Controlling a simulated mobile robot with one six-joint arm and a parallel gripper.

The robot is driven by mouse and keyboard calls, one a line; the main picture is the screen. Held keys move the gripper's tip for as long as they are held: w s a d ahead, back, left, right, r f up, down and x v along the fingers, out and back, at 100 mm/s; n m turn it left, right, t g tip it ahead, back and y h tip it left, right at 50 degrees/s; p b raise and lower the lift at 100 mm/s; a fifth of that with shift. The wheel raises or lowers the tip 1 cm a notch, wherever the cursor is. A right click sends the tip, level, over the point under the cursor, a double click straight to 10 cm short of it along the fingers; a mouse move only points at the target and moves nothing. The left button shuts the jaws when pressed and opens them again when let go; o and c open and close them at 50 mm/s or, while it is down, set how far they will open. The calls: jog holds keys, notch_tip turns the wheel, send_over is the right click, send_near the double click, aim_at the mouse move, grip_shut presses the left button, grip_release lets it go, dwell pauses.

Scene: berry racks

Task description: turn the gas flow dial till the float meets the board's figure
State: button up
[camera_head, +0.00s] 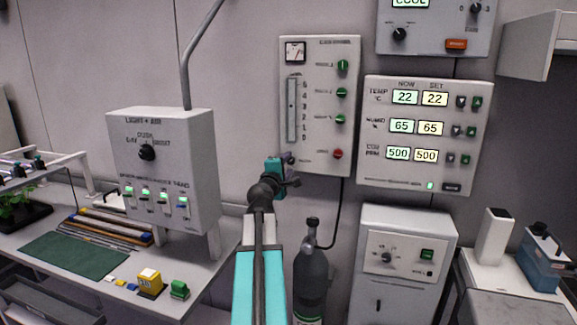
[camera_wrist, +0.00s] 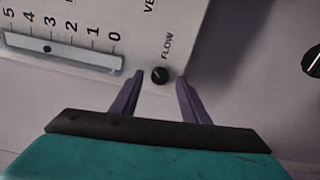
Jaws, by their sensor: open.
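The gas panel (camera_head: 320,150) is a pale box on the wall with a vertical float gauge (camera_head: 292,110) on its left. In the wrist view the gauge (camera_wrist: 75,56) lies sideways, and its dark float (camera_wrist: 47,48) sits near the 3. The small black flow dial (camera_wrist: 160,76) is below the zero end, beside the word FLOW. My gripper (camera_wrist: 159,78) is open, with one purple fingertip on each side of the dial and gaps showing. In the head view my gripper (camera_head: 289,158) is at the panel's lower left and hides the dial. I cannot tell which sign is the board.
Right of the gas panel is a display panel (camera_head: 425,175) with NOW and SET figures. A light and air box (camera_head: 165,190) stands at left. A dark gas bottle (camera_head: 311,275) is below, its hose rising to the panel. A red knob (camera_head: 338,153) is close right of my gripper.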

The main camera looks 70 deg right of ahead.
jog(key=a+b, duration=0.4)
jog(key=a, duration=0.6)
jog(key=shift+s+f, duration=0.15)
jog(key=shift+s, duration=0.15)
jog(key=shift+a+b, duration=0.1)
jog(key=shift+b, duration=0.25)
jog(key=a+b, duration=0.1)
jog(key=b, duration=0.2)
jog(key=shift+a+b, duration=0.2)
jog(key=shift+b, duration=0.1)
jog(key=shift+a+b, duration=0.35)
jog(key=shift+b, duration=0.25)
